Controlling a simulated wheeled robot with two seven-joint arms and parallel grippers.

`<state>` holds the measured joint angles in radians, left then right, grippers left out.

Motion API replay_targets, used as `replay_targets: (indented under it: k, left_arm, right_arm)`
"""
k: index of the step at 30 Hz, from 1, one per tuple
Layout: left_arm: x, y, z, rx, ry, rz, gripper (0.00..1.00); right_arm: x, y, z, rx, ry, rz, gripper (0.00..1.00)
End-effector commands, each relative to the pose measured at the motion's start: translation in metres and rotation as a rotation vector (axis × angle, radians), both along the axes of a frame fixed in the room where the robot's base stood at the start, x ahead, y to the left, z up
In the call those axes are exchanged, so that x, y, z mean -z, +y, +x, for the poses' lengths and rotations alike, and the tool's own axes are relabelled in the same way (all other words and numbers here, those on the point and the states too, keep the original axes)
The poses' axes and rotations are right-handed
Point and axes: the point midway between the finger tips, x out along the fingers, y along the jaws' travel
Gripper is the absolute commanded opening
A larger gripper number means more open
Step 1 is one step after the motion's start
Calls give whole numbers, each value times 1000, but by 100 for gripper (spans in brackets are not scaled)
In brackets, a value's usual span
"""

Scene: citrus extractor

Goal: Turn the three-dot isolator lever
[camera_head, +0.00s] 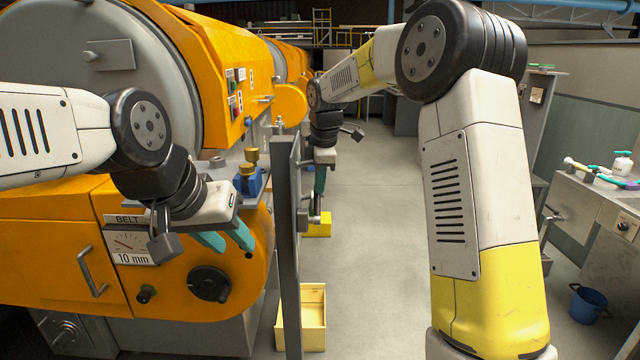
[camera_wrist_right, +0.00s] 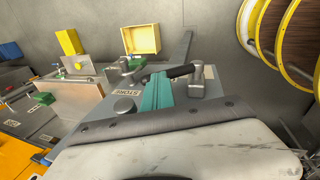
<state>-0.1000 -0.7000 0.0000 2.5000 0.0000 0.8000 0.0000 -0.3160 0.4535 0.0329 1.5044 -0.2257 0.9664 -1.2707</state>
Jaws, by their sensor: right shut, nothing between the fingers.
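In the right wrist view a lever with a black grip (camera_wrist_right: 180,72) lies across the top of a grey panel, just beyond the teal fingers of my right gripper (camera_wrist_right: 157,82). The fingers are together with nothing between them; whether they touch the lever I cannot tell. No three-dot mark is legible on it.
The orange machine (camera_head: 60,215) fills the left side. The grey upright post (camera_head: 286,230) stands close to my right gripper. A label reading STORE (camera_wrist_right: 126,91) and metal fittings are near the lever. A yellow bin (camera_head: 314,305) is on the floor; open floor lies to the right.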

Motion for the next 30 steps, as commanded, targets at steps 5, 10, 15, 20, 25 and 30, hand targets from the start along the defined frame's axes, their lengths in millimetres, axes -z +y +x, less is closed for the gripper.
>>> replay_targets:
  k: [5,10,15,20,25,30]
  left_arm:
    - [0,0,0,0,0,0,36]
    - [0,0,0,0,0,0,36]
    - [0,0,0,0,0,0,36]
    - [0,0,0,0,0,0,36]
    - [0,0,0,0,0,0,36]
    - [0,0,0,0,0,0,36]
  right_arm:
    - [3,0,5,1,1,0,0]
    - [4,0,6,1,0,0,0]
    - [4,0,6,0,0,0,0]
    - [4,0,6,0,1,0,0]
    - [-4,0,4,0,-1,0,0]
    - [-30,-2,-3,0,-3,1,0]
